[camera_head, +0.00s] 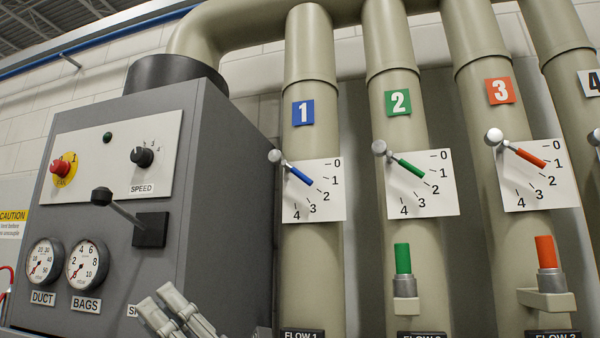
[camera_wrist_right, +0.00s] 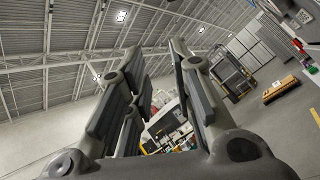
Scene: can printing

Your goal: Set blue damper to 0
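The blue damper handle (camera_head: 299,174) is on pipe 1, in front of a white dial plate (camera_head: 325,208) marked 0 to 4. Its blue pointer slopes down to the right, at about the 1 mark. A pale ball knob (camera_head: 275,156) is on its upper left end. My right gripper (camera_head: 172,303) shows at the bottom of the head view, lower left of the dial and apart from it. In the right wrist view the right gripper (camera_wrist_right: 157,62) has its fingers apart with nothing between them. My left gripper is not in view.
A grey control cabinet (camera_head: 228,190) with gauges and a black-knobbed lever (camera_head: 120,208) stands left of pipe 1. Green (camera_head: 410,168) and red (camera_head: 531,157) dampers are on the pipes to the right. Green (camera_head: 403,258) and orange-red (camera_head: 545,251) capped fittings project below them.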

